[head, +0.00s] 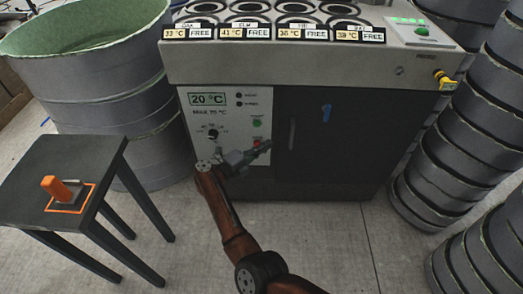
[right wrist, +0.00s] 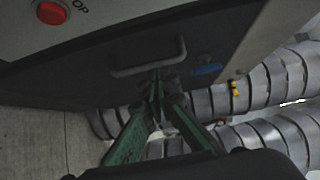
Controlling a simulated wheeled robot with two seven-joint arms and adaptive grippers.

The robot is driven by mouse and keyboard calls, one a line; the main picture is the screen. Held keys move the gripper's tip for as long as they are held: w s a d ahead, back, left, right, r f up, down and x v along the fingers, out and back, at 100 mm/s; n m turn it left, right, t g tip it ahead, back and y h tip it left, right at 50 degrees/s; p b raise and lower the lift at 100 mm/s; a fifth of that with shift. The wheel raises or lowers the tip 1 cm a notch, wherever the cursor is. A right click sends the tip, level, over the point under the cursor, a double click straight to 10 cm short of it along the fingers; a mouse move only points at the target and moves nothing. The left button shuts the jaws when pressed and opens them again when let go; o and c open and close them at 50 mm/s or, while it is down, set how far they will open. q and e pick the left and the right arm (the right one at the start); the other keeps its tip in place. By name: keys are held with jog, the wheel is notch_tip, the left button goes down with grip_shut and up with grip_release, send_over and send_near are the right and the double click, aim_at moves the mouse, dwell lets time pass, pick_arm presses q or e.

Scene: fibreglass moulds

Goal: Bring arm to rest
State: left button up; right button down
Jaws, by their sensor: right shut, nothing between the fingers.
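My right arm reaches up from the bottom of the head view. Its gripper (head: 262,149) is in front of the heating cabinet, over the control panel's right edge. In the right wrist view the green fingers of this gripper (right wrist: 157,82) come together at their tips, with nothing between them. The fingertips appear close to the cabinet door handle (right wrist: 148,58); I cannot tell whether they touch it. My left gripper is not in view.
The cabinet (head: 300,65) has a dark door (head: 345,150) that looks closed. A dark stool (head: 75,160) with an orange-handled tool (head: 55,187) stands at left. A large round bin (head: 110,105) stands behind it. Stacked round moulds (head: 425,165) line the right. Floor (head: 330,235) is clear in front.

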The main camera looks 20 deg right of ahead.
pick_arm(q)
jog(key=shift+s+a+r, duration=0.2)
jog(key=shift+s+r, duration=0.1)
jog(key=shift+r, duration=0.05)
pick_arm(e)
jog(key=shift+v, duration=1.5)
